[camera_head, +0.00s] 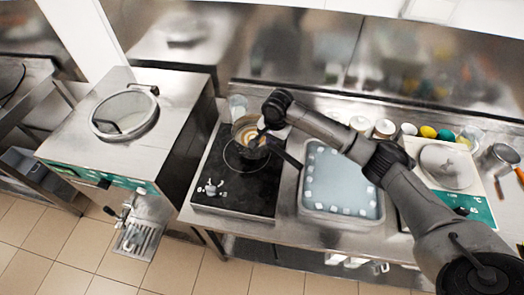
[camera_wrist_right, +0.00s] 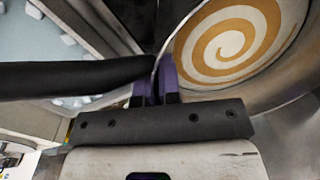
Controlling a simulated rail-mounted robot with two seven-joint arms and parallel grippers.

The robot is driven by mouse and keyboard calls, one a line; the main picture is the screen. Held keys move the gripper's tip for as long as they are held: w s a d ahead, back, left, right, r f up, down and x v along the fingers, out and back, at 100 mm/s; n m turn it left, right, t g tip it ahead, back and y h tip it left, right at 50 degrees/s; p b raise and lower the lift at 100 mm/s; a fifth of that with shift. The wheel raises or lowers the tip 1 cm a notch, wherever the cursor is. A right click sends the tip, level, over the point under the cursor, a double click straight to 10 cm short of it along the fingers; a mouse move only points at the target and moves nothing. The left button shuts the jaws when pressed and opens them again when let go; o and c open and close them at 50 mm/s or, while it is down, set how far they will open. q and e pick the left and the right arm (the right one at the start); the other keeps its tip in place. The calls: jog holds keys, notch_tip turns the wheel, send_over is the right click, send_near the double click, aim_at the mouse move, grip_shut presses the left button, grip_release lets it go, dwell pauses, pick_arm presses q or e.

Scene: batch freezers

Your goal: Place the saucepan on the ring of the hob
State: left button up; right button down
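The saucepan (camera_head: 240,128) holds a tan and cream swirl, and shows large at the top right of the right wrist view (camera_wrist_right: 192,88). In the head view it covers the back part of the ring (camera_head: 228,164) on the black hob (camera_head: 258,197). I cannot tell whether its base touches the hob. Its dark handle (camera_head: 287,155) points right and toward the front; in the wrist view the handle (camera_wrist_right: 70,78) runs left. My right gripper (camera_head: 268,127) is at the handle's pan end, its purple fingertips (camera_wrist_right: 155,88) close together around it. My left gripper is out of view.
A tray (camera_head: 303,178) of pale blue liquid with white cubes stands right of the hob. A glass (camera_head: 237,105) stands behind the saucepan. A steel batch freezer (camera_head: 172,92) stands at left. Jars and fruit line the back right. The hob's front is mostly bare.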

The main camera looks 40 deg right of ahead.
aim_at(263, 151)
jog(key=shift+w+a+f, duration=0.45)
jog(key=shift+w+a, duration=0.1)
jog(key=shift+a, duration=0.1)
jog(key=shift+w+a+f, duration=0.4)
jog(key=shift+w+a, duration=0.1)
jog(key=shift+a, duration=0.1)
jog(key=shift+f, duration=2)
jog(key=shift+f, duration=0.1)
jog(key=c, duration=1.3)
grip_release()
jog(key=r, duration=0.8)
jog(key=s+r, duration=0.1)
jog(key=r, duration=0.3)
jog(key=shift+d, duration=0.2)
jog(key=shift+w, duration=0.1)
